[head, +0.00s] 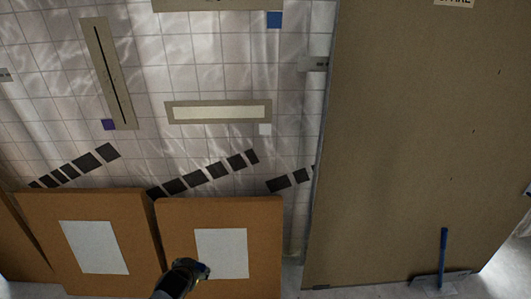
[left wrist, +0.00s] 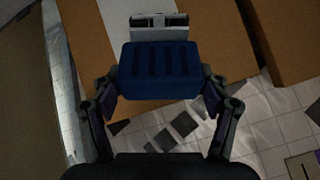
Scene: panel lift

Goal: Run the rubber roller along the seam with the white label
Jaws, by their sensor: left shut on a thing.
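The white label (head: 264,129) is a small square on the tiled wall, just below the right end of a horizontal tan strip with a pale seam (head: 218,112). My left gripper (head: 188,272) is low in the head view, in front of a brown board and well below that seam. In the left wrist view, my left gripper (left wrist: 160,88) is shut on a blue ribbed block (left wrist: 158,70). A pale grey bar (left wrist: 158,27) shows just beyond the block. I cannot tell for sure that this is the rubber roller. My right gripper is not in view.
Another tan strip with a dark slot (head: 111,72) has a purple label (head: 108,125). A blue label (head: 274,20) is higher up. Brown boards with white sheets (head: 222,252) stand below. A large brown panel (head: 410,130) fills the right, with a blue-handled tool (head: 443,250) before it.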

